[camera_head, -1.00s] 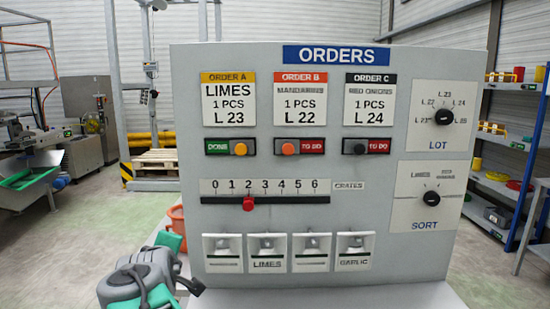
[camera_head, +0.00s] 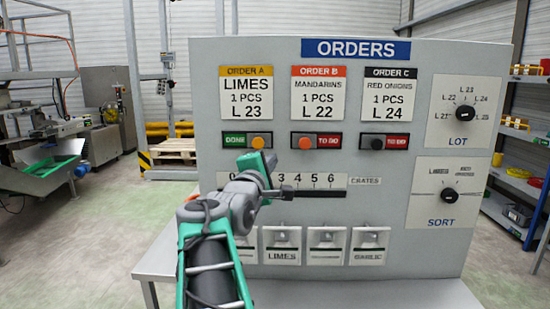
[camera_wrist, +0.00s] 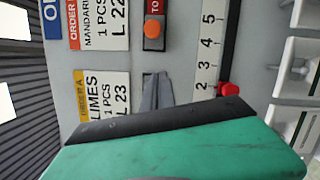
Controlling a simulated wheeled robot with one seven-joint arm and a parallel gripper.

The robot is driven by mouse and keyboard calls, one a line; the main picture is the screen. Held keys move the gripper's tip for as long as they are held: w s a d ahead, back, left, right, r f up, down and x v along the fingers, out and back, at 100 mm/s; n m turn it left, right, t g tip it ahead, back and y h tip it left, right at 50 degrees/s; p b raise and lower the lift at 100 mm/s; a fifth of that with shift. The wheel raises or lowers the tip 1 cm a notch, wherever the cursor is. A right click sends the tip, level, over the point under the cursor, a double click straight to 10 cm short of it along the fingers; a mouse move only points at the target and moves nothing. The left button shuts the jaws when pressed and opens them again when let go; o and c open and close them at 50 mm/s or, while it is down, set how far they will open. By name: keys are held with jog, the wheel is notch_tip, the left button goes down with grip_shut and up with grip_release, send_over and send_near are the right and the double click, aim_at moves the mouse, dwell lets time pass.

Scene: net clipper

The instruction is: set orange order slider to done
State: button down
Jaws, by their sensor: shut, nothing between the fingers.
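The orange order B slider knob (camera_head: 305,142) sits at the left end of its slot under the MANDARINS card (camera_head: 318,95), with a red TO DO label showing to its right. The knob also shows near the top of the turned wrist view (camera_wrist: 153,28). My gripper (camera_head: 268,162) is shut and empty in front of the panel, below and left of the orange knob. Its fingertips (camera_wrist: 155,92) show in the wrist view, apart from the orange knob. The yellow order A knob (camera_head: 258,142) is at the right, showing DONE.
The black order C knob (camera_head: 377,143) shows TO DO. The crates slider's red knob (camera_wrist: 230,88) is near 2; my arm hides it in the head view. LOT dial (camera_head: 466,113) and SORT dial (camera_head: 450,196) are at right. Bins line the panel's bottom.

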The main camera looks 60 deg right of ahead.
aim_at(296, 143)
jog(key=d+p, duration=0.1)
jog(key=d, duration=0.1)
jog(key=s+d+r+p, duration=0.1)
jog(key=d, duration=0.2)
jog(key=d+p, duration=0.1)
jog(key=d, duration=0.2)
jog(key=shift+s+d+r, duration=0.1)
jog(key=shift+s+r, duration=0.1)
jog(key=shift+r, duration=0.1)
jog(key=shift+s, duration=0.25)
jog(key=shift+d+f, duration=0.1)
jog(key=shift+d, duration=0.1)
jog(key=s+d, duration=0.1)
jog(key=s, duration=0.1)
jog(key=s+d+b, duration=0.1)
jog(key=s, duration=0.1)
jog(key=s+d+b, duration=0.1)
jog(key=s, duration=0.1)
jog(key=shift+s+d, duration=0.1)
jog(key=shift+s, duration=0.15)
